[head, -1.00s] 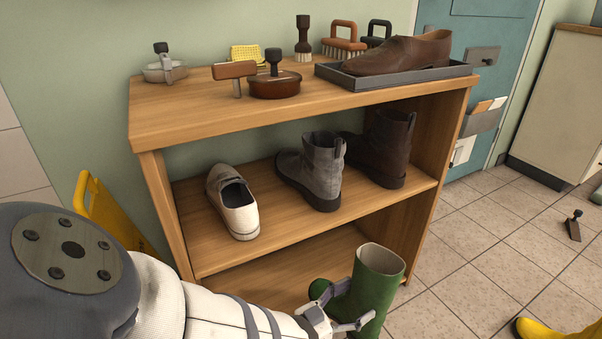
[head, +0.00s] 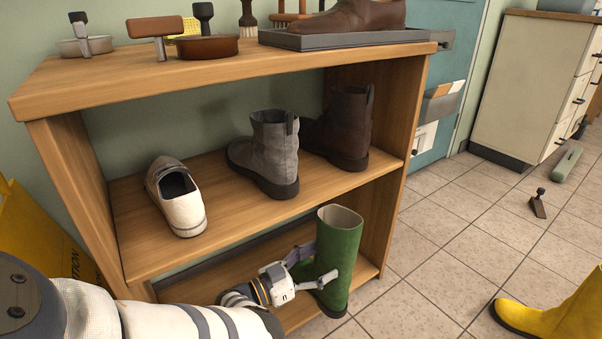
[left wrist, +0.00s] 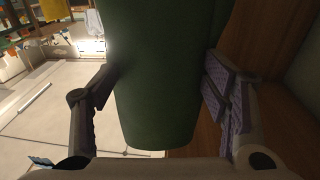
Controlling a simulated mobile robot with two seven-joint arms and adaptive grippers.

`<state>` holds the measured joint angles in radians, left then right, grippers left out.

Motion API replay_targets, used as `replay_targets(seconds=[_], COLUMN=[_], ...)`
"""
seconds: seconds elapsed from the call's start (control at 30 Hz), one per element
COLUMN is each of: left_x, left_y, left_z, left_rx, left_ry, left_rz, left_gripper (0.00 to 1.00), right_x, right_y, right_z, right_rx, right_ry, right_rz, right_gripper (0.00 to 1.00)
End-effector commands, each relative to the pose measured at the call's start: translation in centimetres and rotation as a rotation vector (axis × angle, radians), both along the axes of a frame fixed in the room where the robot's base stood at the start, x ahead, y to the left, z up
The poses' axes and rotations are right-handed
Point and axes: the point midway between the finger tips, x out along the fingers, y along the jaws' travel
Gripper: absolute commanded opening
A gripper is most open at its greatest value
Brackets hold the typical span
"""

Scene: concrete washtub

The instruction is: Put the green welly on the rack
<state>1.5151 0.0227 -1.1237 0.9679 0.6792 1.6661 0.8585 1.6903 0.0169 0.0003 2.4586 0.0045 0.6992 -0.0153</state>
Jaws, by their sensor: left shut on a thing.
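The green welly (head: 343,250) is upright at the front right of the wooden rack (head: 225,78), level with its bottom shelf. My left gripper (head: 312,283) is shut on the welly's shaft from the left. The left wrist view shows the green shaft (left wrist: 160,80) between the two fingers (left wrist: 158,95). The sole overlaps the bottom shelf's front edge in the head view; I cannot tell whether it touches the shelf. My right gripper is not in view.
The middle shelf holds a white shoe (head: 176,198), a grey boot (head: 268,155) and a brown boot (head: 340,130). A brown shoe sits in a grey tray (head: 345,39) on top. A yellow welly (head: 550,315) stands on the floor at right. A yellow sign (head: 35,235) is at left.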

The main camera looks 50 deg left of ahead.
Motion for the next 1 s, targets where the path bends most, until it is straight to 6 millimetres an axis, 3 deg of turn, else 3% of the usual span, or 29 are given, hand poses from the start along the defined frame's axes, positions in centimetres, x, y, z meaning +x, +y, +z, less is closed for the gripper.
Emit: replay_targets(seconds=[0.2, 0.33, 0.43, 0.63, 0.87, 0.9, 1.0], left_x=[0.4, 0.6, 0.7, 0.7, 0.6, 0.6, 0.6], left_y=[5.0, 6.7, 7.4, 7.5, 7.4, 7.4, 7.4], left_z=[-0.3, -0.2, -0.2, -3.2, -3.4, -3.6, -3.6], left_rx=[0.003, 0.001, 0.001, -0.001, 0.0, -0.001, -0.002], left_ry=[-0.002, -0.001, -0.002, -0.001, -0.003, 0.001, 0.001], left_rz=[0.0, -0.001, -0.001, -0.002, -0.001, -0.001, -0.001], left_gripper=[0.07, 0.07, 0.07, 0.07, 0.07, 0.71, 0.88], right_x=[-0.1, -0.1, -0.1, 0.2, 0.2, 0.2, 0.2], right_y=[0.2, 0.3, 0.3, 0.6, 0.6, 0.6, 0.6], right_z=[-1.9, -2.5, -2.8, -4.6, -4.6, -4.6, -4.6], right_rx=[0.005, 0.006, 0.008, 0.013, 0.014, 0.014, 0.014], right_ry=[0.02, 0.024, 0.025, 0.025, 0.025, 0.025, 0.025], right_rz=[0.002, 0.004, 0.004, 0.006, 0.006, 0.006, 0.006], right_gripper=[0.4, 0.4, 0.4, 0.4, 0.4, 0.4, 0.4])
